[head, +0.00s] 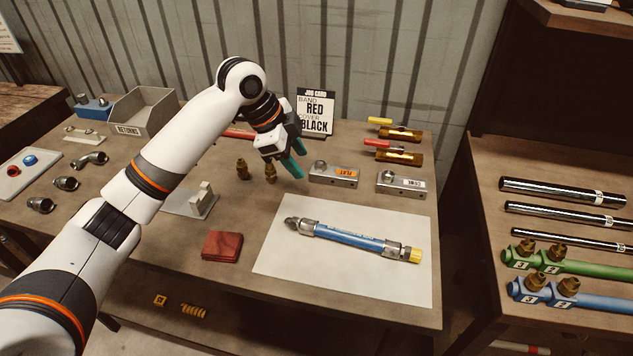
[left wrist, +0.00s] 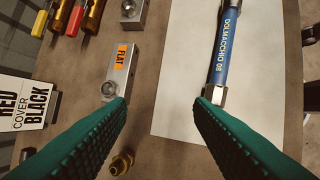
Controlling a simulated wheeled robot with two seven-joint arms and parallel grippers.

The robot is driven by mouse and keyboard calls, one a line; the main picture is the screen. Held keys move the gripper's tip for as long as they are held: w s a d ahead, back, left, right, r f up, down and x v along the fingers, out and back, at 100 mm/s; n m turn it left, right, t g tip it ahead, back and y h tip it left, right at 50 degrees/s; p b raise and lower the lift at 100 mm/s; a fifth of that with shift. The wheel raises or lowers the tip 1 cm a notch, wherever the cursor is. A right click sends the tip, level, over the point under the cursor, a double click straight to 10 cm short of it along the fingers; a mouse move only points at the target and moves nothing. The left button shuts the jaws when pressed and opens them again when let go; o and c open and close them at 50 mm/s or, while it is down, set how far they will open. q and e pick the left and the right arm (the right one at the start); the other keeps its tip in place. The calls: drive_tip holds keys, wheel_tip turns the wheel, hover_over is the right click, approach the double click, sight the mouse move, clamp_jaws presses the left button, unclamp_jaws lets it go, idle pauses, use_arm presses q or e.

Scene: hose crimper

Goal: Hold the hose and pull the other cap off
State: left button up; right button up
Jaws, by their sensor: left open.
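The blue hose (head: 350,237) lies on a white sheet (head: 310,270) on the table, with metal fittings at both ends. A yellow cap (head: 414,256) sits on its right end; its left end (head: 293,223) shows bare grey metal. My left gripper (head: 297,164) is open and empty above the table, behind and left of the sheet, apart from the hose. In the left wrist view its two teal fingers (left wrist: 162,104) are spread wide, and the hose (left wrist: 227,50) shows beyond the right finger, which hides part of its near end. My right gripper is not in view.
Two brass fittings (head: 243,169) stand below the left gripper. Metal blocks (head: 333,175) and a job card (head: 315,112) stand at the back. A red block (head: 222,246) lies left of the sheet. A grey returns bin (head: 145,111) stands at the back left.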

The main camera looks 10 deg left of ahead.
sight(340, 231)
use_arm(q)
drive_tip(key=s+d+m+g, duration=0.3)
drive_tip(key=s+d, duration=0.3)
drive_tip(key=x, duration=1.2)
drive_tip(key=shift+s+f, duration=0.15)
drive_tip(key=shift+s, duration=0.05)
drive_tip(key=shift+c, duration=0.4)
clamp_jaws()
